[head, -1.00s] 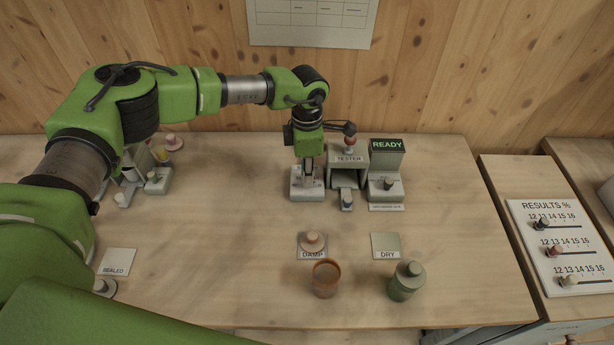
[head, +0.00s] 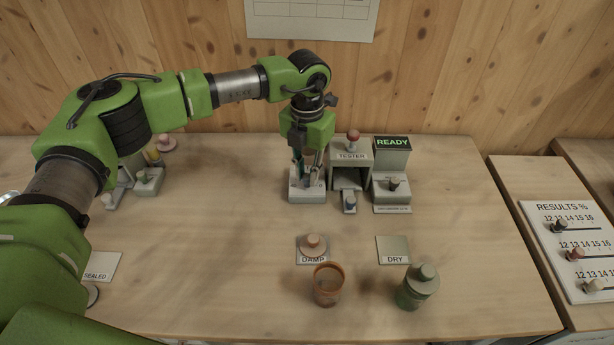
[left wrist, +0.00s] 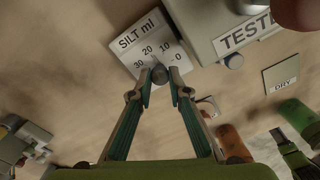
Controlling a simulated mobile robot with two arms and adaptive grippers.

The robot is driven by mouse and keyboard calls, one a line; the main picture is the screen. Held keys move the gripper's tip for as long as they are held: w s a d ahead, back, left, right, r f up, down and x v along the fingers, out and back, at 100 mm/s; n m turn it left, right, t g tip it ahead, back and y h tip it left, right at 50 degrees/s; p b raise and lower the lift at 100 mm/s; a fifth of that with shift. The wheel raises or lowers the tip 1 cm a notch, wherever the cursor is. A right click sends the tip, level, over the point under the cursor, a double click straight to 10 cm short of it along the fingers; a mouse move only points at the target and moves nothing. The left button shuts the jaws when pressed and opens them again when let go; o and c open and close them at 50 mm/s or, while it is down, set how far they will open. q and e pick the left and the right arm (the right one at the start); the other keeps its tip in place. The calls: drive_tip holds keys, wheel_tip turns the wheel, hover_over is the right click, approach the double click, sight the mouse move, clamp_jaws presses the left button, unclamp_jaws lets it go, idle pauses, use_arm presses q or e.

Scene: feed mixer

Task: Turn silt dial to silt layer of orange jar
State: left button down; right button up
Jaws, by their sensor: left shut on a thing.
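The silt dial is a pale box with a scale marked SILT ml, 0 to 30, on its plate (left wrist: 131,40); it stands left of the tester in the head view (head: 306,195). My left gripper (head: 309,172) points down over it. The pointer's exact setting is hard to read. The orange jar (head: 328,287) stands open at the front, below the DAMP pad; its silt layer is too small to make out.
The tester (head: 352,157) and the READY display (head: 393,143) stand just right of the dial. A green jar (head: 418,288) stands at the front right. An orange-tan lid (head: 313,245) rests on the DAMP pad. The DRY pad (head: 393,250) is bare. The table's middle left is clear.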

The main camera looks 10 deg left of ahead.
sight(307, 176)
use_arm(q)
drive_tip(key=n+b, duration=0.3)
drive_tip(key=n, duration=0.3)
drive_tip(key=shift+w+n, duration=0.1)
drive_tip(key=shift+n, duration=0.2)
drive_tip(key=shift+n+b, duration=1.05)
drive_tip(key=shift+n, duration=1.15)
drive_tip(key=shift+r, duration=0.1)
drive_tip(key=c, duration=1.9)
unclamp_jaws()
wheel_tip(307, 176, up, 12)
